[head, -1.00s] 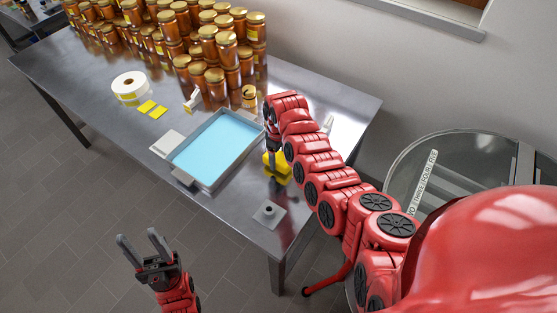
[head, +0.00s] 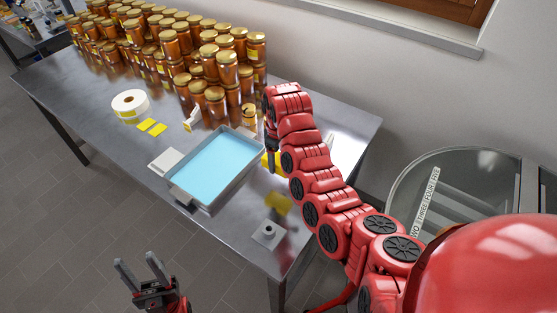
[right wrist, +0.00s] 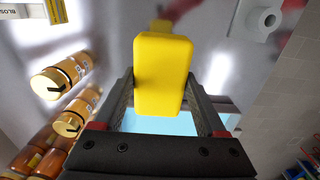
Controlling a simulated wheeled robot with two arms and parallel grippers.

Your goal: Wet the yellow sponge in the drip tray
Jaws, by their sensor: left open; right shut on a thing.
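The yellow sponge (head: 267,160) is between the fingers of my right gripper (head: 270,147), partly hidden by my arm in the head view. In the right wrist view the sponge (right wrist: 163,75) stands upright between both fingers. It appears raised above the metal table, with a yellow reflection below it. The drip tray (head: 248,167), a shallow grey rectangle of light blue liquid, lies just left of the sponge. The liquid (right wrist: 158,124) also shows behind the gripper in the right wrist view. My left gripper (head: 140,268) is open and empty, off the table's front edge.
Stacked amber jars (head: 170,40) fill the table's back left. A white roll (head: 130,103), yellow labels (head: 152,127) and a small jar (head: 249,114) lie behind the tray. A round glass-like top (head: 405,185) stands right.

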